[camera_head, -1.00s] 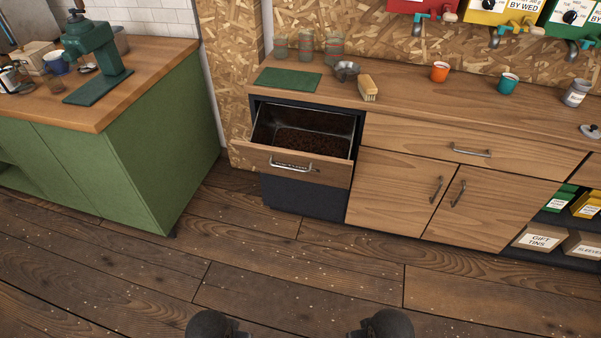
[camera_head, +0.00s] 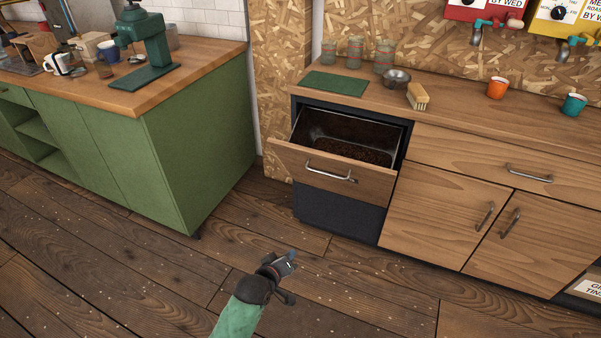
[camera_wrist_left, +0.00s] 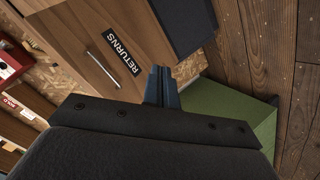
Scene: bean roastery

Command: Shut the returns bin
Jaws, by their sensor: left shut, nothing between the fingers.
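The returns bin (camera_head: 372,183) is a wooden-fronted bin in the counter's left end, standing open with its front out from the dark cabinet. Dark brown contents that look like beans lie inside. A metal bar handle (camera_head: 330,171) crosses its front. In the left wrist view the bin front (camera_wrist_left: 75,28) shows a black RETURNS label (camera_wrist_left: 122,53) and the handle (camera_wrist_left: 103,69). My left gripper (camera_head: 290,258) is shut and empty, low in front of the bin and apart from it. Its fingers also show in the left wrist view (camera_wrist_left: 162,85). My right gripper is out of view.
A green cabinet (camera_head: 195,150) with a wooden top stands at the left, across a floor gap from the bin. A green mat (camera_head: 335,83), a metal bowl (camera_head: 396,79) and a brush (camera_head: 418,96) lie on the counter above. The floor before the bin is clear.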

